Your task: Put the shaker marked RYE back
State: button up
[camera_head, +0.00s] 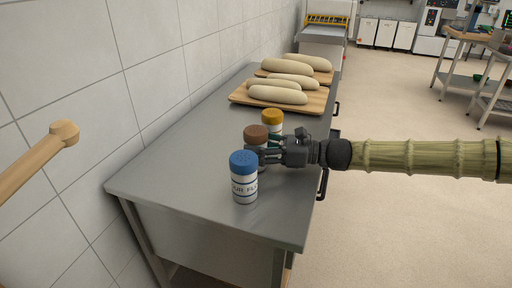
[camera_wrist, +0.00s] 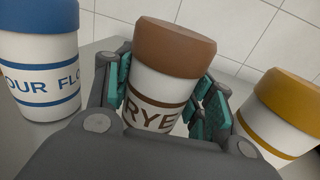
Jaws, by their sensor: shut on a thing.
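The RYE shaker (camera_wrist: 165,80) has a brown lid, a white body and brown lettering. In the wrist view it stands between the teal pads of my gripper (camera_wrist: 168,98), which is shut on it; it looks tilted in that view. In the head view the brown-lidded shaker (camera_head: 256,134) is over the metal table, partly hidden by the blue-lidded shaker and my gripper (camera_head: 262,154). I cannot tell whether its base touches the table.
The blue-lidded FLOUR shaker (camera_head: 244,182) stands just in front, and the yellow-lidded shaker (camera_head: 272,119) just behind. Dough loaves lie on wooden boards (camera_head: 237,96) farther back on the table (camera_head: 170,160). A tiled wall (camera_head: 150,60) borders its left side. The table's front left is clear.

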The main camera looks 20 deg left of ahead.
dwell(0.3)
jog(key=o, duration=1.2)
jog(key=shift+c, duration=0.2)
jog(key=shift+d+r, duration=0.1)
jog(key=d, duration=0.4)
jog(key=w+d, duration=0.1)
jog(key=d, duration=0.6)
jog(key=shift+w+d, duration=0.2)
jog(key=shift+d, duration=0.15)
